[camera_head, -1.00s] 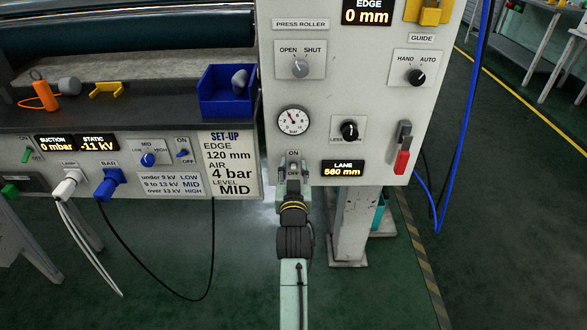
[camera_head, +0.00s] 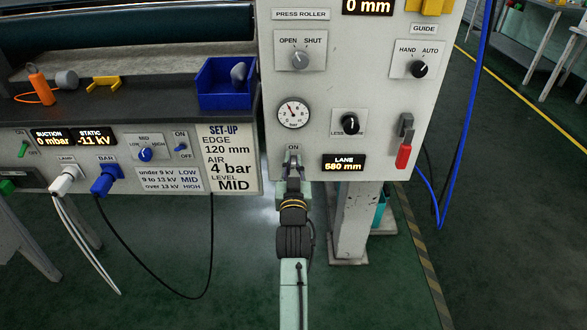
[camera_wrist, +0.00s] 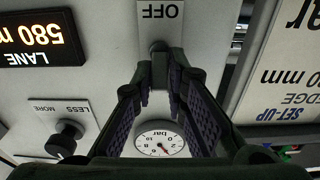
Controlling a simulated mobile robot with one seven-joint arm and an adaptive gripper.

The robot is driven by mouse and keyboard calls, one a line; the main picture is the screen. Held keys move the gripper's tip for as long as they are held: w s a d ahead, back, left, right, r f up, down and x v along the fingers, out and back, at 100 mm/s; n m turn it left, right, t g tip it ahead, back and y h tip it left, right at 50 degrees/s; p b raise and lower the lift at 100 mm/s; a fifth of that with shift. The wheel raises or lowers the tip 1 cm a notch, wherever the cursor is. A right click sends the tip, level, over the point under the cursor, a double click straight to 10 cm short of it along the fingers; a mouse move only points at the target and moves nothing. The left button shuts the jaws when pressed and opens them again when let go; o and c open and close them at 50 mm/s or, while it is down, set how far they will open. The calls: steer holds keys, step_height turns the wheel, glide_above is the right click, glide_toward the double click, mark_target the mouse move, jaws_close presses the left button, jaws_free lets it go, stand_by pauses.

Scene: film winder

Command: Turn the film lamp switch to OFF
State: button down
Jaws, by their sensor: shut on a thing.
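The film lamp switch sits on a small pale plate (camera_head: 293,150) at the lower left of the upright grey panel, with ON written at its top in the head view. In the wrist view the picture is upside down, and the plate's OFF end (camera_wrist: 160,12) shows at the top. My gripper (camera_head: 293,170) is in front of the plate. In the wrist view my gripper (camera_wrist: 160,65) has its fingertips together at the dark switch lever (camera_wrist: 157,46), shut on it. The fingers hide much of the lever, so I cannot tell its exact tilt.
A pressure gauge (camera_head: 293,113), a LESS/MORE knob (camera_head: 350,124) and a LANE display (camera_head: 344,163) are close by on the panel. A red-handled lever (camera_head: 404,154) is at right. The set-up card (camera_head: 228,160) and blue bin (camera_head: 226,88) are at left.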

steer(key=shift+f+t+b, duration=0.25)
steer(key=shift+t+b, duration=0.05)
steer(key=shift+b, duration=0.25)
steer(key=shift+r, duration=0.2)
steer(key=c, duration=1.6)
jaws_free()
steer(key=shift+s, duration=0.15)
steer(key=s+f, duration=0.1)
steer(key=s, duration=1)
steer(key=shift+s+f, duration=0.3)
steer(key=shift+s, duration=0.05)
